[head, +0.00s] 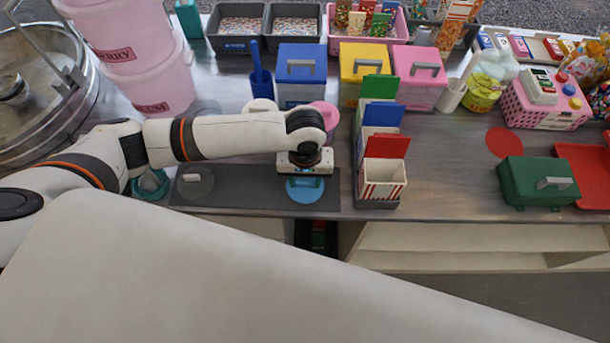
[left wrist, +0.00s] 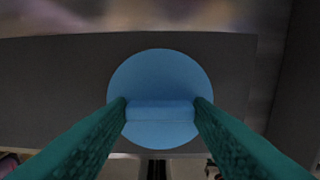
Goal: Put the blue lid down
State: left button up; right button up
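The blue lid (head: 305,194) is a flat round disc over the dark grey mat (head: 245,195), near the table's front edge. In the left wrist view the lid (left wrist: 160,70) has a raised bar handle across it. My left gripper (head: 305,183) points down above the lid. Its teal fingertips (left wrist: 160,108) press on the two ends of the handle. The lid looks level and low, at or just above the mat; I cannot tell whether it touches. The gripper body hides its back part in the head view. My right gripper is not in view.
A grey round lid (head: 195,182) lies on the mat's left part. A rack of coloured cards (head: 378,140) with a striped box stands close to the right. Behind are blue (head: 302,75), yellow and pink lidded boxes. A green box (head: 545,183) stands far right.

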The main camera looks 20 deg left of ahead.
aim_at(305, 182)
pick_arm(q)
jog(key=shift+o, duration=1.7)
notch_tip(305, 182, up, 12)
jog(key=shift+r+b, duration=0.2)
jog(key=shift+b, duration=0.2)
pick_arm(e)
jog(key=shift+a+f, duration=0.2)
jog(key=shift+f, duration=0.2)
